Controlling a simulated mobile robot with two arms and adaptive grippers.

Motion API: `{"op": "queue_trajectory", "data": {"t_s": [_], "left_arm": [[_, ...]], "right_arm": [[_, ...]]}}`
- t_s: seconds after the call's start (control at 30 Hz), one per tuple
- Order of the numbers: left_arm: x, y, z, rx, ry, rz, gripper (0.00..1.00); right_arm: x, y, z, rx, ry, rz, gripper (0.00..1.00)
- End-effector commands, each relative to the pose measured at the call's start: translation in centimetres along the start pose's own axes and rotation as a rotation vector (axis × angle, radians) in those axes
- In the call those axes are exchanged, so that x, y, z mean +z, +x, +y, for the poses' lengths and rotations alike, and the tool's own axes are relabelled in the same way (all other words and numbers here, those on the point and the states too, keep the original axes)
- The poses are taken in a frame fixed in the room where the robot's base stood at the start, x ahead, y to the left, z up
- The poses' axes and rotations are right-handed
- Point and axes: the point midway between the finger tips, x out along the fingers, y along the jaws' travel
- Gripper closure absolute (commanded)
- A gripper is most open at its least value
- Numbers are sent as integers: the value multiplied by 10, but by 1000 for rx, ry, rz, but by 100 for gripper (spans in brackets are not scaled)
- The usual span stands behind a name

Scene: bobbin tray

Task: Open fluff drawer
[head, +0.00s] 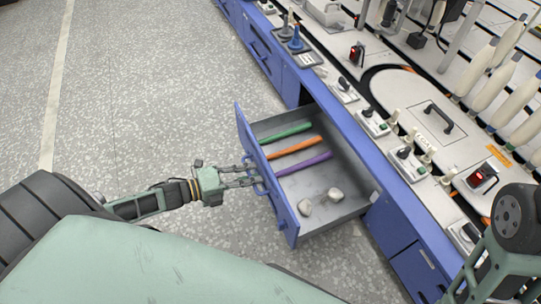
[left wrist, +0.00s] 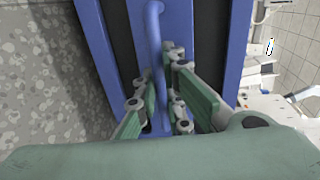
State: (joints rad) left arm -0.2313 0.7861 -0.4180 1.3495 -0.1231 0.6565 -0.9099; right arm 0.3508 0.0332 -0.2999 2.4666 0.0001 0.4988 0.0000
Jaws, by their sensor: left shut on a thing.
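The fluff drawer (head: 345,212) is a blue-fronted grey drawer, pulled well out of the blue cabinet in the head view. My left gripper (head: 258,180) is shut on the blue bar handle (left wrist: 155,45) on the drawer's front. In the left wrist view the handle passes between the fingers (left wrist: 163,95). My right arm shows at the lower right of the head view, but its fingertips are not in view.
The blue cabinet (head: 395,235) carries a white worktop with switches, a round-ended cover with a black handle (head: 438,118) and several bobbins. Another closed drawer (head: 262,52) lies farther along. The speckled floor (head: 150,90) left of the drawer is clear.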

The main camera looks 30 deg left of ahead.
Motion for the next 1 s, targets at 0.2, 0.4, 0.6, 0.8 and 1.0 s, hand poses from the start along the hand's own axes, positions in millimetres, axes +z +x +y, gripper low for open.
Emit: {"op": "queue_trajectory", "data": {"t_s": [0.2, 0.4, 0.6, 0.8, 1.0], "left_arm": [[0, -33, 6, 3, -1, -1, 100], [0, -45, 10, 1, -1, -1, 100], [0, -47, 10, 1, -1, -1, 100], [0, -47, 10, 1, 0, -1, 100], [0, -46, 10, 0, 0, -1, 83]], "right_arm": [[6, -4, 2, 10, 4, -29, 60], [7, -6, 3, 14, 5, -36, 60], [8, -7, 3, 16, 6, -38, 60], [8, -8, 3, 16, 6, -39, 60], [8, -8, 3, 16, 6, -39, 60]]}}
